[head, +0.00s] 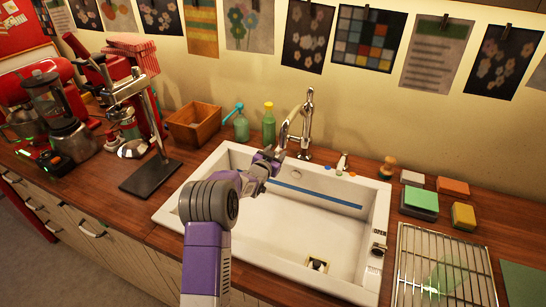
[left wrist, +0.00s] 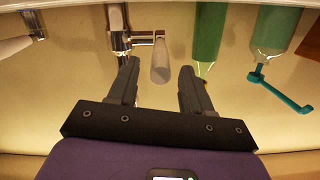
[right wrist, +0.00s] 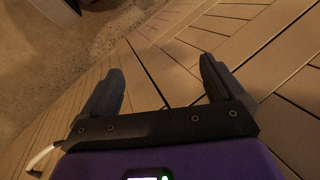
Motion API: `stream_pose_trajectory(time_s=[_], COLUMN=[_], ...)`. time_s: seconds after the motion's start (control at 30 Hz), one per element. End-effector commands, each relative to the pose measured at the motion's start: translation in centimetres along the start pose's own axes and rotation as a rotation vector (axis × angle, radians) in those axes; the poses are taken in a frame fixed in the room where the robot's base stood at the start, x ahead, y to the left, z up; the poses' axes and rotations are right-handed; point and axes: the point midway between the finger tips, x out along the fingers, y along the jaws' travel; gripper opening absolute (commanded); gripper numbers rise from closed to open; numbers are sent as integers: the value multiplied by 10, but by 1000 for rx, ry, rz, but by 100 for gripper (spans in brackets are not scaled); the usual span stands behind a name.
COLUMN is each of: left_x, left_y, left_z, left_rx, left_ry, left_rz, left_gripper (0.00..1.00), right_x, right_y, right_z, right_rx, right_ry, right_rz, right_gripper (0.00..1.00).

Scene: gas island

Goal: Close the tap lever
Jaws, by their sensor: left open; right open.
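The chrome tap (head: 305,120) stands at the sink's back edge, its curved spout rising above the rim. In the left wrist view the tap body (left wrist: 118,38) is at the upper left. Its pale, rounded lever (left wrist: 160,60) sticks out from it and lies in line with the gap between my fingertips. My left gripper (head: 272,155) is over the back of the sink by the tap; it is open, with its fingers (left wrist: 158,70) on either side of the lever's end. I cannot tell if they touch it. My right gripper (right wrist: 157,72) is open and empty.
The white sink (head: 216,168) is below my left arm. A green bottle (head: 268,124), a spray bottle (head: 241,126) and a wooden box (head: 195,124) stand left of the tap. Sponges (head: 420,201) and a wire rack (head: 445,270) are at right. My right gripper faces wooden panels (right wrist: 165,55).

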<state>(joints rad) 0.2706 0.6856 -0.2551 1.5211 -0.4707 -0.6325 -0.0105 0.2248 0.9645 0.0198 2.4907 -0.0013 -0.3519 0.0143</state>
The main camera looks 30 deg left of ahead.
Motion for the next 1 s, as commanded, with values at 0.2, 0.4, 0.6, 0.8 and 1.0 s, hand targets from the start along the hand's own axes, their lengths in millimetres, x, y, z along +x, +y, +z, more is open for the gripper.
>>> stream_pose_trajectory(time_s=[0.2,0.4,0.6,0.8,1.0], left_x=[-22,-27,-27,-26,-26], left_y=[0,0,0,0,0], left_z=[0,0,0,0,0], left_rx=[0,-1,0,0,0], left_ry=[-1,0,0,0,-1], left_rz=[-1,-1,-1,-1,-1], left_gripper=[50,50,50,50,50], right_x=[0,0,0,0,0], right_y=[0,0,0,0,0], right_z=[0,0,0,0,0], right_rx=[0,0,0,0,0], right_ry=[0,0,0,0,1], right_rz=[0,0,0,0,0], right_gripper=[95,95,95,95,95])
